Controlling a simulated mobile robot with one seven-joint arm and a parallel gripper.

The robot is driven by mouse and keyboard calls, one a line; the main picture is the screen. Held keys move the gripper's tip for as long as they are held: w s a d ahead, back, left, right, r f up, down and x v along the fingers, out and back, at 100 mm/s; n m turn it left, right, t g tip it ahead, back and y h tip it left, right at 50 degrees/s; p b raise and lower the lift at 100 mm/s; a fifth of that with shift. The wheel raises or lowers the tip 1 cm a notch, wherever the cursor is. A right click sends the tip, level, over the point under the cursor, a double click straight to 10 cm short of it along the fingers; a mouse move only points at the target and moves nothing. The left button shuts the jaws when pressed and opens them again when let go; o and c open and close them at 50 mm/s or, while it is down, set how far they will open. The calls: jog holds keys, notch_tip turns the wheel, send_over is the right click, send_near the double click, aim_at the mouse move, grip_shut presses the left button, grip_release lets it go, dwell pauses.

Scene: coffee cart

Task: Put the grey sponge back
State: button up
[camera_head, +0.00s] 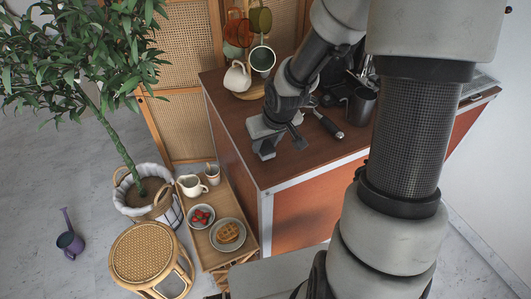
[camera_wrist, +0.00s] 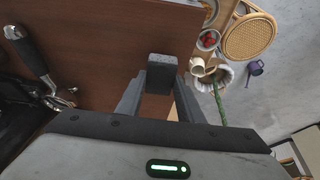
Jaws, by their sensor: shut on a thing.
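The grey sponge (camera_wrist: 162,61) is a small block at the fingertips in the wrist view. My gripper (camera_wrist: 161,80) is shut on it, with one finger on each side. In the head view my gripper (camera_head: 281,148) points down over the left front part of the brown counter (camera_head: 335,153). The sponge cannot be told apart from the fingers there. I cannot tell whether its underside touches the counter. No clear spot for the sponge shows.
A portafilter (camera_head: 328,124) and a dark metal cup (camera_head: 361,105) are right of my gripper. A mug stand with a white mug (camera_head: 237,77) stands behind. Left and below is a wooden cart with a waffle plate (camera_head: 228,235), strawberries and a jug. Counter middle front is clear.

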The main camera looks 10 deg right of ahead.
aim_at(267, 148)
jog(key=shift+f+b, duration=0.4)
jog(key=shift+f, duration=1.2)
jog(key=shift+f, duration=0.1)
jog(key=shift+f, duration=0.15)
jog(key=o, duration=1)
jog(key=shift+r, duration=0.4)
jog(key=p+v, duration=0.6)
jog(key=v, duration=0.5)
jog(key=shift+s+r, duration=0.15)
jog(key=shift+r, duration=0.2)
